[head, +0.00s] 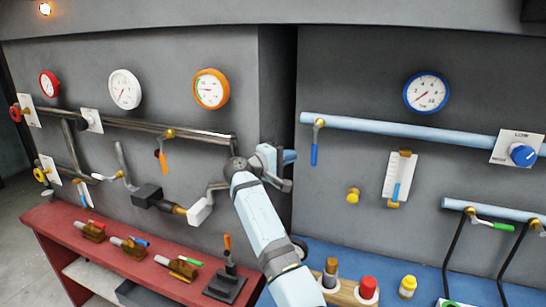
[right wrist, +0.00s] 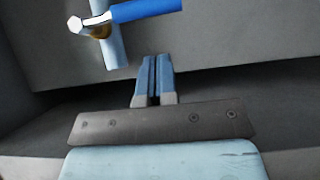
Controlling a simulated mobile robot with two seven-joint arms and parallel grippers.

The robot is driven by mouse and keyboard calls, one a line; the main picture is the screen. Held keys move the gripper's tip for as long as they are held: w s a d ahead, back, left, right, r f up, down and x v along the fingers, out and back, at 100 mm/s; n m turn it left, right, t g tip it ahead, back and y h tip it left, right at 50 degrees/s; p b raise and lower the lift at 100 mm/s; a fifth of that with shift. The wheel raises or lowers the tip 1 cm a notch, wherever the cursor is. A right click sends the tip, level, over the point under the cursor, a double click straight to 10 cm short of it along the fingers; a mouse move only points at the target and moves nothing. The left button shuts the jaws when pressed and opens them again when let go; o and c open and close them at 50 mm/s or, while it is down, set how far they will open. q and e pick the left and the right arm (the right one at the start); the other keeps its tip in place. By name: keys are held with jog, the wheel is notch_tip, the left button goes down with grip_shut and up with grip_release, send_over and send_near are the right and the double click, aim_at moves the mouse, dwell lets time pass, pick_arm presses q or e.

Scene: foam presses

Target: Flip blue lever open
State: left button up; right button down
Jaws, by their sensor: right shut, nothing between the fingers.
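The blue lever (head: 314,153) hangs straight down from a brass valve with a silver nut (head: 319,122) on the light-blue pipe (head: 380,126). In the right wrist view the lever (right wrist: 148,10) extends right from the nut (right wrist: 80,24) near the top edge. My right gripper (head: 291,157) is just left of the lever in the head view, its light-blue fingers pointing towards it. In the right wrist view its fingers (right wrist: 153,60) are shut together and empty, with a gap in the picture between tips and lever. My left gripper is not in view.
A blue-rimmed gauge (head: 427,93) and a blue LOW knob (head: 523,155) are at right. A white scale plate with a small blue lever (head: 396,192) hangs below the pipe. An orange lever (head: 162,162) is at left. A red bench (head: 130,268) and blue bench (head: 385,262) run below.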

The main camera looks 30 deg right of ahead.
aim_at(314, 148)
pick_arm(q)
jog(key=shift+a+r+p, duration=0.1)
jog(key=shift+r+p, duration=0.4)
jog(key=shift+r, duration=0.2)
pick_arm(e)
jog(key=s+d, duration=0.2)
jog(key=shift+s+d, duration=0.2)
jog(key=shift+d, duration=0.15)
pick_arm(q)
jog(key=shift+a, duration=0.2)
pick_arm(e)
jog(key=shift+d+f, duration=0.1)
jog(key=shift+d, duration=0.05)
